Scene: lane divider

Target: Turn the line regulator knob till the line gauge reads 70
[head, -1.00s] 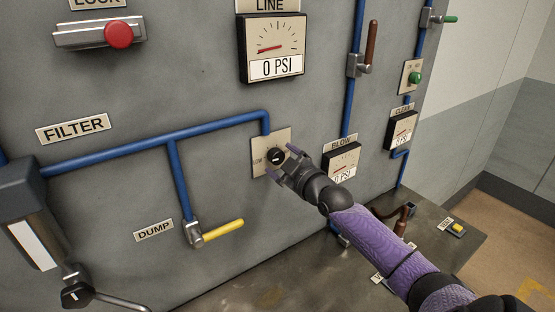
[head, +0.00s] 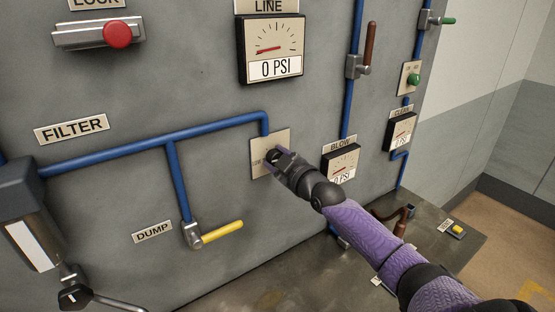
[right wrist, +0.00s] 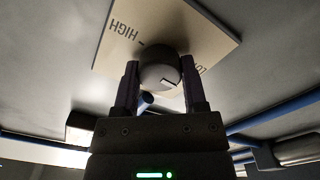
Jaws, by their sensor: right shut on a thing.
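The line regulator knob (right wrist: 158,72) is a round dark knob with a pale mark, on a beige plate (right wrist: 205,30) lettered HIGH and LOW in the right wrist view. My right gripper (head: 274,154) is at the plate (head: 262,143) in the head view. Its two fingers (right wrist: 159,80) are shut on the knob, one on each side. In the head view the gripper hides most of the knob. The line gauge (head: 271,48) above it has a red needle low on the left and reads 0 PSI. My left gripper is not in view.
A blue pipe (head: 110,152) runs to the plate from the left. The yellow dump handle (head: 222,232) is below left. The blow gauge (head: 340,163) is close to the right of my gripper. A red button (head: 117,34) is at upper left.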

